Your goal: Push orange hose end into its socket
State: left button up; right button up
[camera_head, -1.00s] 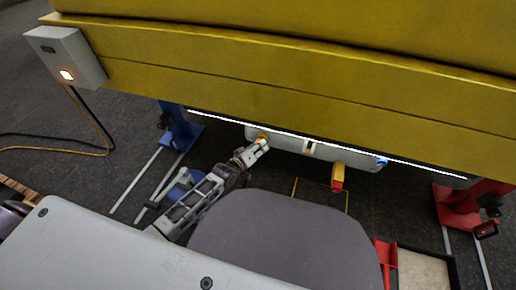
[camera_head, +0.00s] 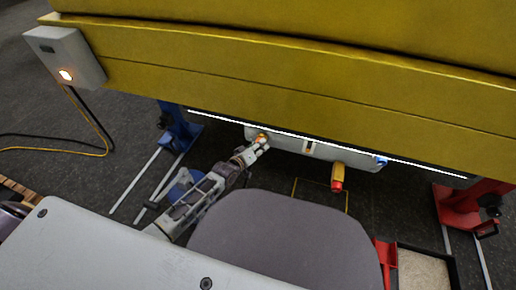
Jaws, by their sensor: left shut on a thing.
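My left gripper (camera_head: 257,146) reaches up from the lower left to the left end of the pale panel (camera_head: 325,151) under the yellow boom (camera_head: 290,88). It is shut on the orange hose end (camera_head: 262,137), of which only a small patch shows at the fingertips. The hose end is at the panel face. Its socket is hidden behind the fingers and the boom's lower edge, so I cannot tell how deep the end sits. My right gripper is not in view.
A yellow piece with a red tip (camera_head: 337,177) hangs from the panel, and a blue fitting (camera_head: 381,161) is at its right end. A blue stand (camera_head: 181,130) is at left, a red stand (camera_head: 466,204) at right. A grey box (camera_head: 66,57) with a lit lamp is upper left.

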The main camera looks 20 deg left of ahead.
pick_arm(q)
jog(key=shift+w, duration=0.25)
jog(key=o, duration=1)
jog(key=shift+o, duration=0.2)
jog(key=shift+s, duration=0.2)
jog(key=v, duration=1.1)
jog(key=shift+s+a, duration=0.15)
jog(key=shift+s, duration=0.15)
dwell(0.4)
